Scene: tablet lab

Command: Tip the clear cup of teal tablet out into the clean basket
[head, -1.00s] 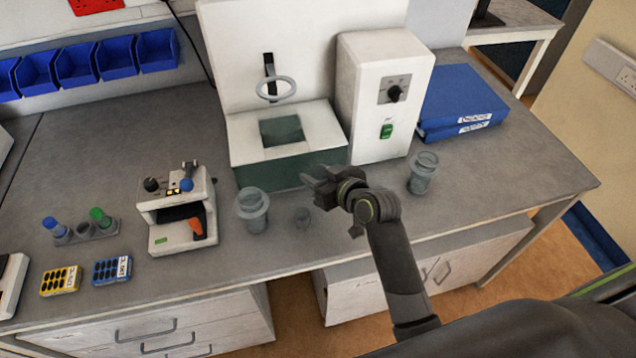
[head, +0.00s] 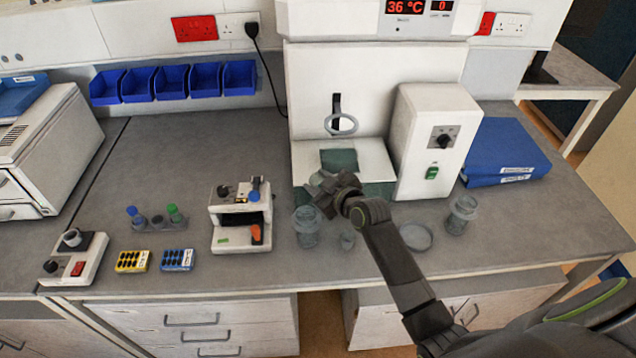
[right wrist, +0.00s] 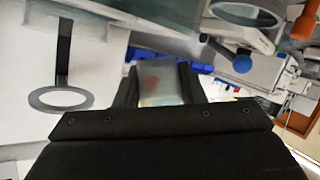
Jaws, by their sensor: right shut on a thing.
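My right gripper (head: 326,190) is raised above the bench in front of the white cabinet, close above and right of a clear jar (head: 306,226). In the right wrist view it is shut on a clear, faintly teal cup (right wrist: 161,82), held between its two dark fingers. No tablet can be made out in the cup. Another clear jar (head: 462,216) stands farther right. I cannot tell which vessel is the clean basket. My left gripper is out of view.
A clear round dish (head: 415,237) lies right of my forearm. A ring (head: 341,124) juts from the white cabinet. A small white instrument (head: 240,218) stands to the left, with yellow (head: 132,261) and blue (head: 177,259) racks beyond it.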

